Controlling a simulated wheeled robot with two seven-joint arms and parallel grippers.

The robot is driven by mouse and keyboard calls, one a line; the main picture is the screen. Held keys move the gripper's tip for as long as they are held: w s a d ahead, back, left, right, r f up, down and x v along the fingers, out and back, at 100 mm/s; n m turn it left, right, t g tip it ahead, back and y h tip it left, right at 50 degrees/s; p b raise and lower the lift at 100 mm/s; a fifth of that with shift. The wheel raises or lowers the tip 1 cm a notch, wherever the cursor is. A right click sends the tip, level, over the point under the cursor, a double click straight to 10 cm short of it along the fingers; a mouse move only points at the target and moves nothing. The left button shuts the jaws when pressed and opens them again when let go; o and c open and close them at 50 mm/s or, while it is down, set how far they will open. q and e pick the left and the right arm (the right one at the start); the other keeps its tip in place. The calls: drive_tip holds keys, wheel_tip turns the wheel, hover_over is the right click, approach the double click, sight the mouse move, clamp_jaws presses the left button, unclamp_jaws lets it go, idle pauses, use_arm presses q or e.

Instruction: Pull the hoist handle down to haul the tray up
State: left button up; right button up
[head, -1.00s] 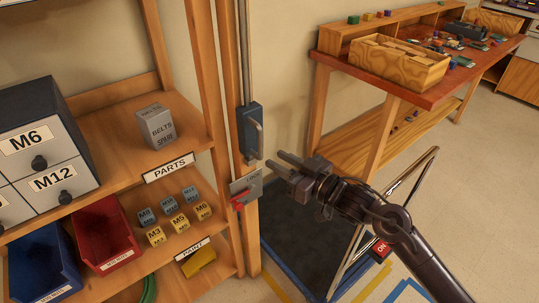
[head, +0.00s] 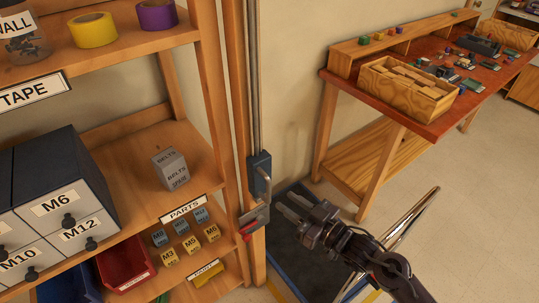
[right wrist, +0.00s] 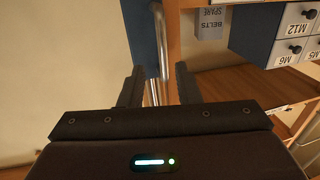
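The hoist handle is a blue block (head: 258,172) with a silver grip bar (head: 266,184), set on upright metal rails by the shelf post. My right gripper (head: 281,202) is open, its fingertips just right of and slightly below the bar in the head view. In the right wrist view the silver bar (right wrist: 161,55) shows beyond and between the spread fingers (right wrist: 158,85); I see no contact. A metal bracket with a red piece (head: 250,230) sits on the post just below the handle. My left gripper is not in view.
A wooden shelf (head: 130,125) with drawers (head: 68,205), a belts box (head: 170,168) and several small labelled blocks stands left. A red-topped workbench (head: 430,125) stands at the back right.

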sight(270, 191)
drive_tip(key=x, duration=0.2)
drive_tip(key=p+x, duration=0.1)
drive_tip(key=x, duration=0.2)
drive_tip(key=p+x, duration=0.1)
drive_tip(key=x, duration=0.1)
drive_tip(key=shift+a+r, duration=0.25)
drive_tip(key=shift+r, duration=0.05)
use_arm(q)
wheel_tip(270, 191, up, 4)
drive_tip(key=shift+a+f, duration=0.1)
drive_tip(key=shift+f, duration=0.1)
use_arm(e)
clamp_jaws()
